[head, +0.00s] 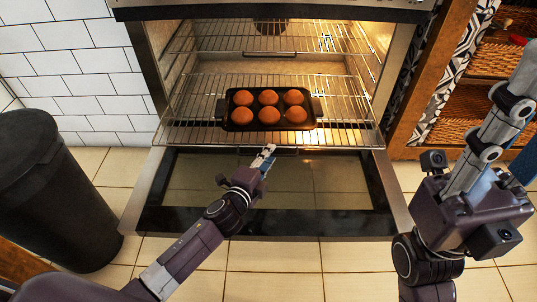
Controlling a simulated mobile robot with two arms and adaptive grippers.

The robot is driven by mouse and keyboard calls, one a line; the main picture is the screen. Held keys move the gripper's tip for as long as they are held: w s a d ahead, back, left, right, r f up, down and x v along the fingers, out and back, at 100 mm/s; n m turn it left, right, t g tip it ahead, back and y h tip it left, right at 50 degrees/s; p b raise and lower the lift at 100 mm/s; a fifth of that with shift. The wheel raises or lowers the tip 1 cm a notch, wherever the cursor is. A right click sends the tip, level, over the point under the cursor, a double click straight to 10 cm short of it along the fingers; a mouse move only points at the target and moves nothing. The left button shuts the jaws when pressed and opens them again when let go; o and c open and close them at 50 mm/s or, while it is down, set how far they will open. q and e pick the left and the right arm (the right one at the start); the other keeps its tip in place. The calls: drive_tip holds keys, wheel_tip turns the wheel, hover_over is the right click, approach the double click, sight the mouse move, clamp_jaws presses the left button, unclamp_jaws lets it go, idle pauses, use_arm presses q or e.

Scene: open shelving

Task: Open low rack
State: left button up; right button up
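The oven is open. Its low wire rack (190,133) bears a dark muffin tray (317,108) with several brown muffins (268,97). The rack's front edge lies about at the oven's mouth, above the inner end of the lowered door. My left gripper (266,155) is just in front of the rack's front edge, near its middle and below the tray in the picture. Its fingers look close together; whether they touch the rack bar or are shut cannot be told. My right gripper (520,85) is large at the right, pointing up, away from the oven; its fingertips are not clear.
The lowered oven door (330,190) lies flat under my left arm. An upper wire rack (210,45) is empty. A black bin (50,190) stands at the left, and shelves with woven baskets (460,110) at the right. Tiled floor is free in front.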

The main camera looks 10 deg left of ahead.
use_arm(q)
drive_tip(key=shift+r, duration=0.15)
drive_tip(key=shift+s, duration=0.1)
drive_tip(key=v, duration=1.1)
drive_tip(key=shift+s, duration=0.35)
drive_tip(key=shift+a+r, duration=0.1)
drive_tip(key=shift+a, duration=0.05)
